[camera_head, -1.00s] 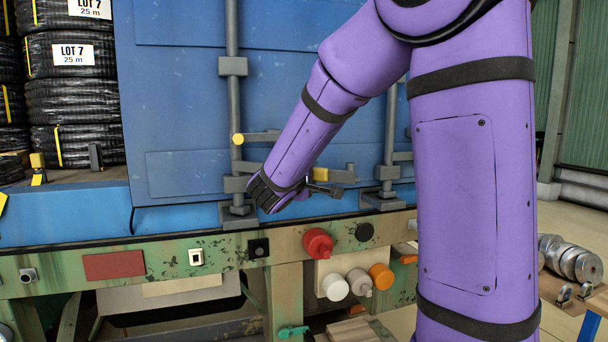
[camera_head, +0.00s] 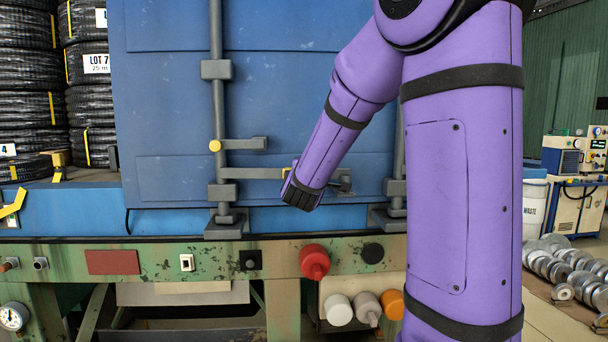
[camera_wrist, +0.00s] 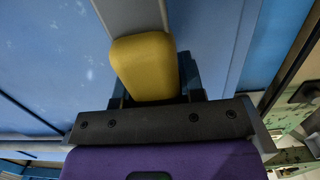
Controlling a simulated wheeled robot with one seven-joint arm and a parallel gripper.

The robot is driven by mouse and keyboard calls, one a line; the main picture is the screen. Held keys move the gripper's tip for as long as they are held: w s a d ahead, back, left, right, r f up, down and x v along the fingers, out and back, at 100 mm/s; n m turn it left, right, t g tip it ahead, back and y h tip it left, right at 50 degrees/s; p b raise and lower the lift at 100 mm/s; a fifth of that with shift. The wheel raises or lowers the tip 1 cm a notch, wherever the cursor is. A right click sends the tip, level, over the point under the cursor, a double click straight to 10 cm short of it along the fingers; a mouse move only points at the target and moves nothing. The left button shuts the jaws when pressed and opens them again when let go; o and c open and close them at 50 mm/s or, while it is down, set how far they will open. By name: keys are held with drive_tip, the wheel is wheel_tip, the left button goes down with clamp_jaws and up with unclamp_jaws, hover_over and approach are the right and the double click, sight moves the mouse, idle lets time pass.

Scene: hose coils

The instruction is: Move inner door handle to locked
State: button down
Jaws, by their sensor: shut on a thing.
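The inner door handle is a grey bar with a yellow grip. In the wrist view the yellow grip (camera_wrist: 145,66) sits at the dark jaws of my gripper (camera_wrist: 155,88), and the grey bar runs up from it. My gripper is shut on this handle. In the head view my gripper's jaws are hidden behind my purple wrist, low in front of the blue door (camera_head: 300,80). A bit of yellow (camera_head: 286,173) shows just left of the wrist. A grey bracket (camera_head: 342,178) shows just right of it.
A vertical grey lock rod (camera_head: 217,110) stands left of my gripper, with a round yellow end (camera_head: 215,146) beside it. Below are a green worn beam (camera_head: 210,263) and a red knob (camera_head: 314,262). Hose coils (camera_head: 28,100) are stacked left. A waste bin (camera_head: 535,208) stands right.

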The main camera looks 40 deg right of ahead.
drive_tip(key=shift+w+d, duration=0.1)
idle(0.3)
drive_tip(key=c, duration=0.7)
unclamp_jaws()
drive_tip(key=v, duration=1)
drive_tip(key=shift+s+a, duration=0.3)
